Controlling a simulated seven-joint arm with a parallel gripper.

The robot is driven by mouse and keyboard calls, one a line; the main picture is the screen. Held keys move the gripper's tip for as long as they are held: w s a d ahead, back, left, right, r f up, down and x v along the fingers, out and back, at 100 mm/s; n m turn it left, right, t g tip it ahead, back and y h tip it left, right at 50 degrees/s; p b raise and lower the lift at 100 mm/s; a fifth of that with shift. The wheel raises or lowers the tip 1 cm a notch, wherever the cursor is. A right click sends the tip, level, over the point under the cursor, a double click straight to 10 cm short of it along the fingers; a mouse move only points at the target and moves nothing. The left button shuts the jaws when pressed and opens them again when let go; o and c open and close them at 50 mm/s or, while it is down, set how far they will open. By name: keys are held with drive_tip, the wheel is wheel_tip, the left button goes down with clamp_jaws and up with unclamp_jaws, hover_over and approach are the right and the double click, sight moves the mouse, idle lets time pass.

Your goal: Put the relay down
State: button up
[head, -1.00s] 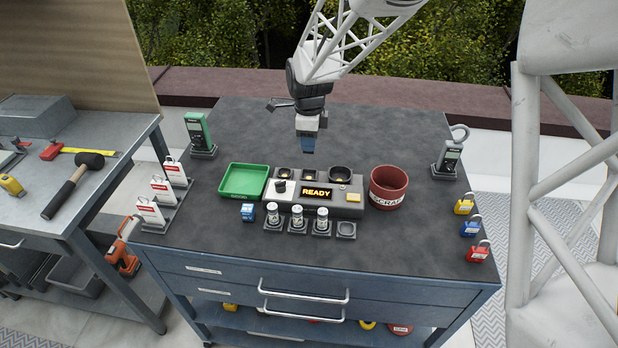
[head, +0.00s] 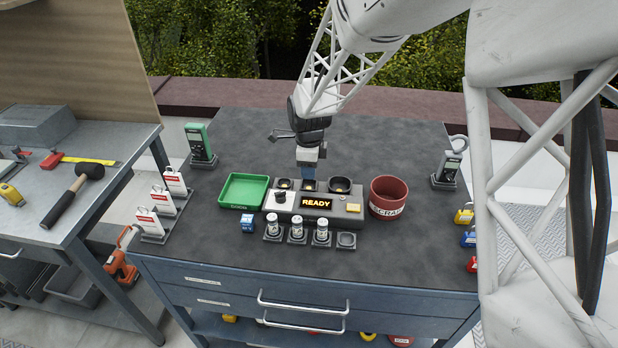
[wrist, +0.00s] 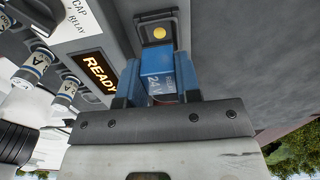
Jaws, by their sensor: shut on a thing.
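My gripper (head: 309,173) is shut on a blue relay (wrist: 157,70) marked 24V. It holds the relay low over the middle socket of the grey tester (head: 340,207), and the fingers hide most of the relay in the head view. In the wrist view the square socket (wrist: 157,34) with a gold contact lies just past the relay's far end. I cannot tell whether the relay touches the socket. The tester's display (head: 316,202) reads READY. A second blue relay (head: 248,224) sits on the bench, left of the tester's front.
A green tray (head: 244,190) is left of the tester, and a red SCRAP bin (head: 389,197) is right. Several capacitor cans (head: 297,229) stand in front, beside an empty holder (head: 346,240). Meters stand at both sides. The bench behind the tester is clear.

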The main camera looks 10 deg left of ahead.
drive_tip(key=shift+f, duration=1.9)
drive_tip(key=shift+f, duration=0.1)
drive_tip(key=o, duration=1)
wheel_tip(320, 180, up, 12)
drive_tip(key=shift+r, duration=0.15)
